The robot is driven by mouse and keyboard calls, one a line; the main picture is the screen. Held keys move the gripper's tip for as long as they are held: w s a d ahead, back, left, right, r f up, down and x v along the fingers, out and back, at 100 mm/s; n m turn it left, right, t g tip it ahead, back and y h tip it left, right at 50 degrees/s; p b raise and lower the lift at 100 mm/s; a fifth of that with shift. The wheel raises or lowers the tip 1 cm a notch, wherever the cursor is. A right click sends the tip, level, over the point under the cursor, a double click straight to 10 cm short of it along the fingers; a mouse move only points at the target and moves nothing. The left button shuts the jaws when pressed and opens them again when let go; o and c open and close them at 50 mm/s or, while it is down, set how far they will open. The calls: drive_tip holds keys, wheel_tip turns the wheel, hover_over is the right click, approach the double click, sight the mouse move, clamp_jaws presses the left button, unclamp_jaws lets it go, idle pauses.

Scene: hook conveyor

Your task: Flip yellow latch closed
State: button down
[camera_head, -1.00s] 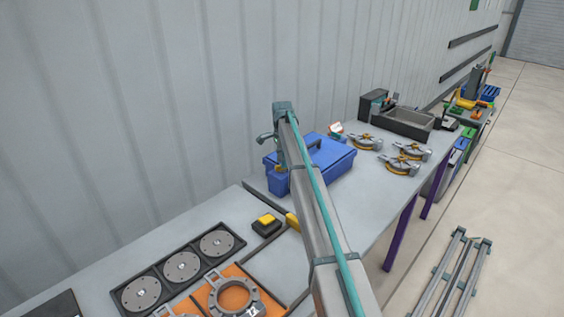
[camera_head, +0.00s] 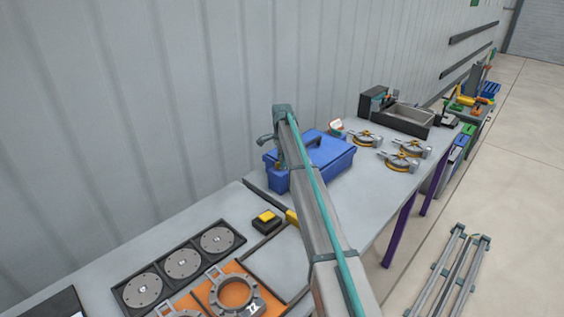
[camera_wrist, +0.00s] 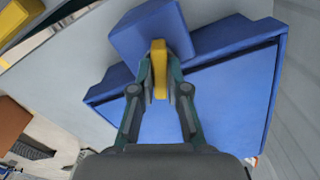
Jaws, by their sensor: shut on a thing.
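The blue toolbox (camera_head: 335,157) sits on the grey bench beside my arm, and its lid looks down. It also fills the middle of the wrist view (camera_wrist: 215,85). The yellow latch (camera_wrist: 159,48) stands at the front of the toolbox, against a blue block-like part of it. My gripper (camera_wrist: 160,75) is shut on the yellow latch, with one fingertip on each side of it. In the head view my arm hides most of the latch area and the fingertips, so the latch's exact angle is hard to tell.
A black box with a yellow top (camera_head: 267,220) stands left of the toolbox. Orange plates with grey rings (camera_head: 236,290) and a black tray of grey discs (camera_head: 183,263) lie nearer. Several round grey-and-orange fixtures (camera_head: 402,161) sit to the right. A wall rises behind the bench.

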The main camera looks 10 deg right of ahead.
drive_tip(key=shift+f+n+b, duration=0.1)
drive_tip(key=shift+n+b, duration=0.55)
drive_tip(key=shift+n, duration=1.65)
drive_tip(key=c, duration=1.2)
unclamp_jaws()
drive_tip(key=shift+o, duration=0.2)
drive_tip(key=shift+r, duration=0.2)
wheel_tip(320, 180, up, 12)
drive_tip(key=shift+d, duration=0.1)
